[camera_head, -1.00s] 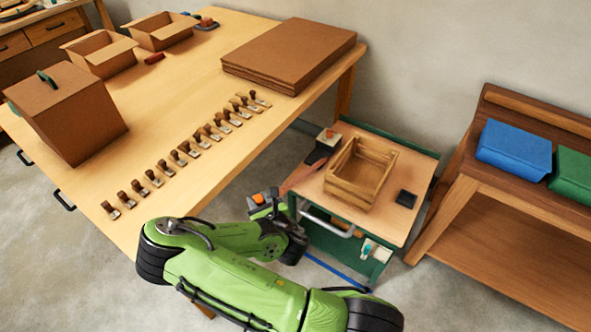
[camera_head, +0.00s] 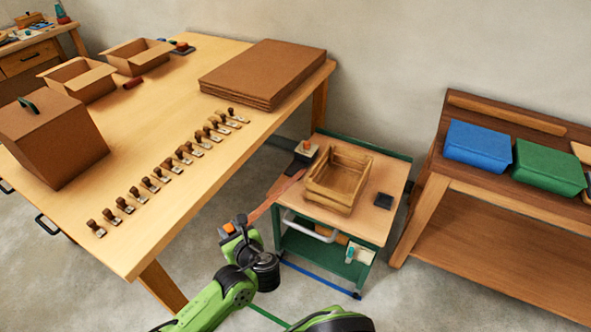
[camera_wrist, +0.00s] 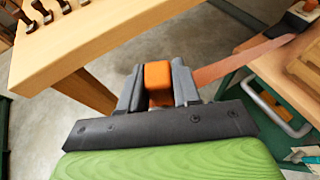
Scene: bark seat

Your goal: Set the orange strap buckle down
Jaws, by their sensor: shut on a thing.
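The orange strap buckle (camera_head: 229,228) is a small block between the fingers of my gripper (camera_head: 236,234). In the wrist view, my gripper (camera_wrist: 158,84) is shut on the orange buckle (camera_wrist: 158,76), with a grey finger on each side. A flat reddish-brown strap (camera_wrist: 240,62) runs from near the buckle to the right. In the head view the strap (camera_head: 275,196) slants up to the trolley's left side. The buckle is held in the air over the floor, between the long table and the trolley. The strap's join to the buckle is hidden by a finger.
The green-framed trolley (camera_head: 378,222) carries a wooden crate (camera_head: 318,196), a dark block with an orange top (camera_head: 305,150) and a small black block (camera_head: 384,200). The long table (camera_head: 205,185) holds a row of stamp-like tools. A shelf (camera_head: 480,215) stands right.

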